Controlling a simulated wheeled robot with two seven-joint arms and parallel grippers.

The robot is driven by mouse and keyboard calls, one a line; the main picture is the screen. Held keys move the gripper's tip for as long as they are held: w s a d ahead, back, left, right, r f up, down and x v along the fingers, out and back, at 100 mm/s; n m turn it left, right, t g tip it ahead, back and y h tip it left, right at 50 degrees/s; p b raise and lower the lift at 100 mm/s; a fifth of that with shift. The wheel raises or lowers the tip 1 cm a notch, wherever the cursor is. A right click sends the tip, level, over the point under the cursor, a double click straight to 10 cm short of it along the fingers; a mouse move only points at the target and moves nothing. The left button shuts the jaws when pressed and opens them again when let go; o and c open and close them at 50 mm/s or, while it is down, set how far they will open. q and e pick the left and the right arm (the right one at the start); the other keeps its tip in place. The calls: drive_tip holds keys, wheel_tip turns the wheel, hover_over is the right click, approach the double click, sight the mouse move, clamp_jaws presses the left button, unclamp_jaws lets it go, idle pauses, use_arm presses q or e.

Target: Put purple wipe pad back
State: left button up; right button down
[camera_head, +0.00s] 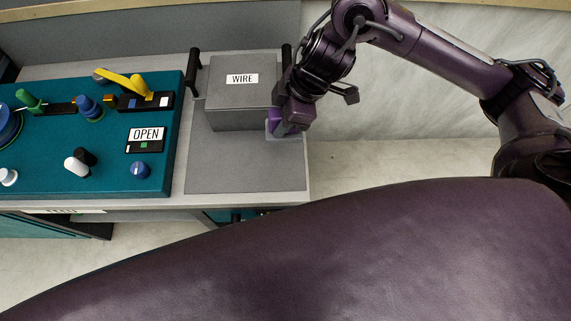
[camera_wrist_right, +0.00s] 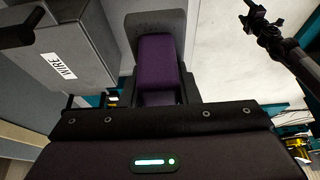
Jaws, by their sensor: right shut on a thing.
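The purple wipe pad (camera_head: 273,118) is in my right gripper (camera_head: 292,112), at the right front corner of the grey box with the WIRE label. The gripper covers most of the pad in the head view. In the right wrist view a purple block (camera_wrist_right: 160,62) shows between the dark jaws, in front of a grey plate (camera_wrist_right: 150,20). My right gripper is shut on the pad, low over the grey worktop (camera_head: 245,172). I cannot tell whether the pad touches the surface. My left gripper does not show in the head view.
The WIRE box (camera_head: 240,105) stands close beside my right gripper, with black handles at its sides. A teal panel (camera_head: 110,175) with knobs, levers and an OPEN label is to the left. The worktop in front of the box is clear. A dark jointed part (camera_wrist_right: 262,28) shows in the wrist view.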

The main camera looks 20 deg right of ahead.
drive_tip(key=shift+d+f, duration=0.15)
drive_tip(key=shift+d, duration=0.05)
wheel_tip(320, 180, down, 19)
drive_tip(key=b, duration=0.4)
drive_tip(key=shift+f, duration=0.2)
drive_tip(key=shift+b, duration=0.3)
drive_tip(key=shift+f, duration=0.2)
drive_tip(key=c, duration=1.1)
unclamp_jaws()
